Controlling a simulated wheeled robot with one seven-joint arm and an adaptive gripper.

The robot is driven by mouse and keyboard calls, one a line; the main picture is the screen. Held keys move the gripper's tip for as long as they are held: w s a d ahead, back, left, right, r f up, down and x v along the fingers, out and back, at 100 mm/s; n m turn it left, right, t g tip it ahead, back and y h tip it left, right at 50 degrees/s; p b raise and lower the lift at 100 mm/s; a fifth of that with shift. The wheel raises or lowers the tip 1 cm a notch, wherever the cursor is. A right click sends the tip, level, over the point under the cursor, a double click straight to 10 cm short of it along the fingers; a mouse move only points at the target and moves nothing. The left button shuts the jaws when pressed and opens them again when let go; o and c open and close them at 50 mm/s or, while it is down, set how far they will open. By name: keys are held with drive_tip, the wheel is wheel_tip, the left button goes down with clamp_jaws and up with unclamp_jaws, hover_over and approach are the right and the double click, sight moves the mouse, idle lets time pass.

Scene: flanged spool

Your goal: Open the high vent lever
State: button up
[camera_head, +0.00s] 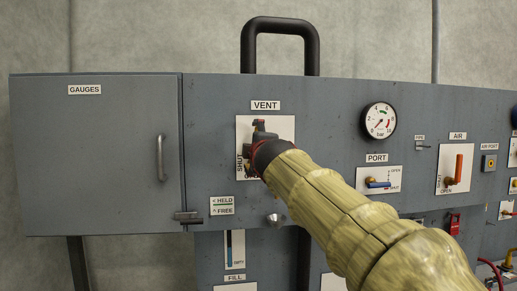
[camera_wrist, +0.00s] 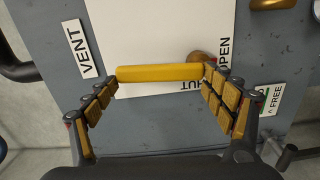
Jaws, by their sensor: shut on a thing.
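The vent lever shows in the wrist view as a yellow bar (camera_wrist: 160,73), lying crosswise between my fingers. A brass knob (camera_wrist: 200,58) shows by its right end. My gripper (camera_wrist: 160,82) is shut on the bar, with one padded finger at each end. The white vent plate (camera_wrist: 150,30) is behind it, with OPEN on the right and SHUT below. In the head view my gripper (camera_head: 262,138) is against the vent plate (camera_head: 285,127), under the VENT label (camera_head: 265,105). There my gripper and arm hide the lever, and its angle cannot be told.
A gauges door (camera_head: 95,155) with a bar handle is shut at the left. A pressure gauge (camera_head: 379,120), a port lever (camera_head: 378,183) and an orange air lever (camera_head: 458,168) are at the right. A small HELD/FREE sign (camera_head: 222,205) and a knob (camera_head: 275,220) are below the vent plate.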

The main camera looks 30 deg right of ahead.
drive_tip(key=shift+w+a+n, duration=0.1)
drive_tip(key=shift+a+n, duration=0.25)
drive_tip(key=shift+n, duration=0.15)
drive_tip(key=o, duration=1.7)
drive_tip(key=shift+c, duration=0.2)
drive_tip(key=shift+f, duration=0.1)
drive_tip(key=v, duration=1.2)
